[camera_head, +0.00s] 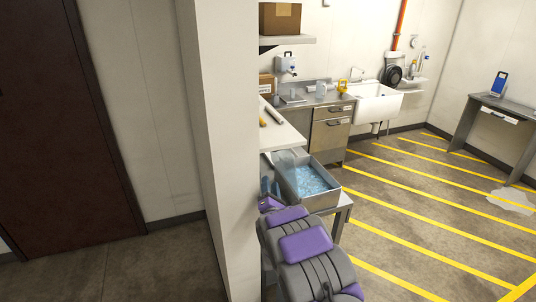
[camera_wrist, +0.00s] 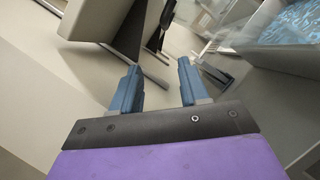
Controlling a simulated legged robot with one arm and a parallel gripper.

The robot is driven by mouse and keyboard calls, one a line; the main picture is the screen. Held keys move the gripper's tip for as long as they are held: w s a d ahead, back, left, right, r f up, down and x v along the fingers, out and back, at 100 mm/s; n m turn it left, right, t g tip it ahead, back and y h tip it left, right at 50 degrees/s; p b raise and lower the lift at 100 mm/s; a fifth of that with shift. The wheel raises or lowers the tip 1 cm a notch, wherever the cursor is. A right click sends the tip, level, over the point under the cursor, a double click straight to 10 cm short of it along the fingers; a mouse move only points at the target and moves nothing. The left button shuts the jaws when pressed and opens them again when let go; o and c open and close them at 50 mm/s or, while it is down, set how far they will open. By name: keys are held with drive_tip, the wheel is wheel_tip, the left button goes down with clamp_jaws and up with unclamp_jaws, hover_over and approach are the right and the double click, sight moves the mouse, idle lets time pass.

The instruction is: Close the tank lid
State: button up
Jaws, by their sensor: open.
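The tank (camera_head: 318,203) is a grey metal bin on a low stand, with blue rippled contents showing through its open top. Its wall and blue contents also show at the upper right of the wrist view (camera_wrist: 280,58). A pale, see-through panel (camera_head: 283,158) stands tilted at the tank's far left edge and looks like the raised lid; its outline is faint. My gripper (camera_wrist: 159,68) has two blue fingers spread apart with nothing between them. In the head view my gripper (camera_head: 268,187) is just left of the tank, beside the wall corner, and partly hidden by my arm.
A white wall corner (camera_head: 222,130) stands close on the left of my arm. A white counter (camera_head: 285,135) lies behind the tank, with a sink (camera_head: 378,103) farther back. The yellow-striped floor (camera_head: 420,205) on the right is open, with a grey table (camera_head: 505,108) beyond.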

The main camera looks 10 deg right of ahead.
drive_tip(key=shift+d+b+x, duration=0.4)
drive_tip(key=shift+b+x, duration=0.1)
drive_tip(key=shift+x, duration=2.3)
drive_tip(key=shift+d+b+x, duration=0.4)
drive_tip(key=shift+b+x, duration=0.1)
drive_tip(key=shift+x, duration=2.3)
drive_tip(key=shift+d+b+x, duration=0.4)
drive_tip(key=shift+b+x, duration=0.1)
drive_tip(key=shift+x, duration=2.25)
drive_tip(key=shift+a+f, duration=0.1)
drive_tip(key=shift+a, duration=0.3)
drive_tip(key=c, duration=0.6)
drive_tip(key=shift+d, duration=0.1)
clamp_jaws()
